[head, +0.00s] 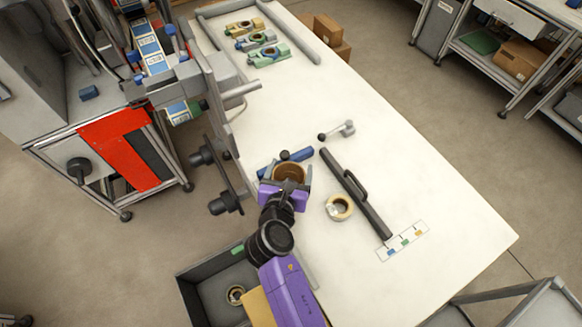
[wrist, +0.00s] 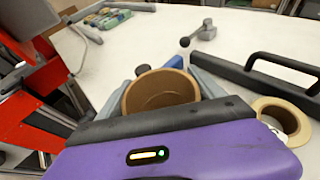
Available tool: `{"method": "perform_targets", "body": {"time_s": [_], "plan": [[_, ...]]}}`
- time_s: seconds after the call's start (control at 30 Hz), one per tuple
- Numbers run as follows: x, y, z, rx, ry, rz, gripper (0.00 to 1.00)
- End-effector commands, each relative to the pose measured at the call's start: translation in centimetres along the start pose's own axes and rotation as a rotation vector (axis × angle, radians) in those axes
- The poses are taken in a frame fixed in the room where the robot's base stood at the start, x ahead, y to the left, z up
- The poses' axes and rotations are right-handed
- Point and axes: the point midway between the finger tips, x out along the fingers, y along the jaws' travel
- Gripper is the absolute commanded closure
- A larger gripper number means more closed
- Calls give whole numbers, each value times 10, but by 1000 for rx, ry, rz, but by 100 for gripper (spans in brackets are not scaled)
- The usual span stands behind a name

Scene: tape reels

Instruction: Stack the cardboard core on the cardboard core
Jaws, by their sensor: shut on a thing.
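A brown cardboard core (head: 290,172) is between the fingers of my gripper (head: 287,178), which is shut on it, near the table's left edge. In the wrist view the core (wrist: 160,91) stands with its open end up, and its lower front is hidden by the gripper body. I cannot tell whether it touches the table. A second ring, pale with a tan inner wall (head: 339,207), lies flat on the table right of my gripper and apart from it. It also shows at the right in the wrist view (wrist: 283,118).
A dark bar with a handle (head: 355,190) lies right of my gripper. A blue tool with a black knob (head: 299,155) is just behind the held core. A grey lever (head: 340,130) is farther back. A grey bin (head: 210,312) holds another ring (head: 235,294).

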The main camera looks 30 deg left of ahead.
Motion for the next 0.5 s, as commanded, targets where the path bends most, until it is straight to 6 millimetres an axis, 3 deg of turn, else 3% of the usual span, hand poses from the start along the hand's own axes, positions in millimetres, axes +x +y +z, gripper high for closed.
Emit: {"method": "perform_targets", "body": {"time_s": [0.03,0.07,0.17,0.5], "plan": [[0,0,1,0,-1,0,62],[0,0,1,0,-1,0,21],[0,0,1,0,-1,0,1],[-1,0,2,1,-1,0,1]]}}
